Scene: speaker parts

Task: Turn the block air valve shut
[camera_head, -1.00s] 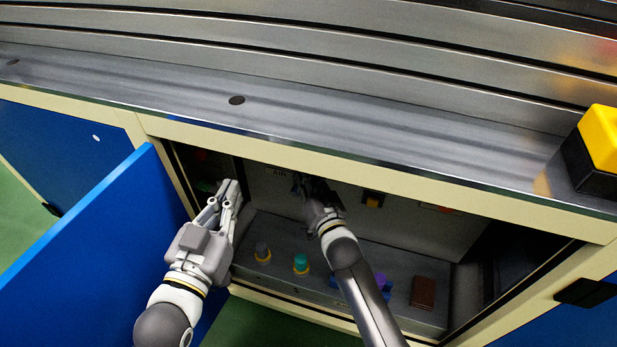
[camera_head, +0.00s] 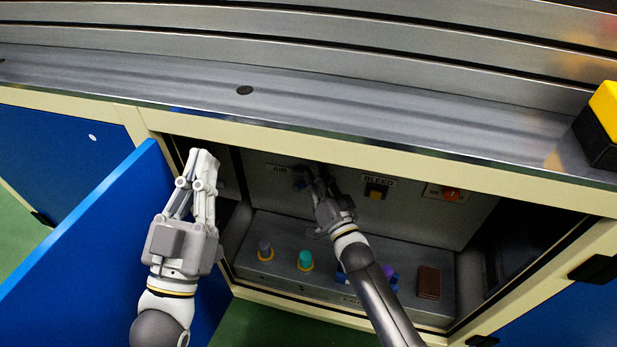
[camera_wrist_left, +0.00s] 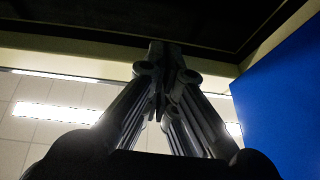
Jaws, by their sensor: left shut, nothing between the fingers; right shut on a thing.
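The air valve (camera_head: 299,184) is a small blue part on the cabinet's back panel, under the "AIR" label (camera_head: 279,168). My right gripper (camera_head: 316,172) reaches into the cabinet and is shut on it. The fingers hide most of the valve, so its angle cannot be told. My left gripper (camera_head: 204,158) is shut and empty, raised at the left side of the cabinet opening beside the open blue door (camera_head: 95,245). It also shows in the left wrist view (camera_wrist_left: 165,60), fingertips together with nothing between them.
A "BLEED" fitting (camera_head: 377,191) and a red switch (camera_head: 452,195) are on the back panel. Grey (camera_head: 265,250) and teal (camera_head: 305,259) knobs and a brown block (camera_head: 429,283) stand on the cabinet's lower ledge. A metal worktop edge (camera_head: 330,133) overhangs the opening.

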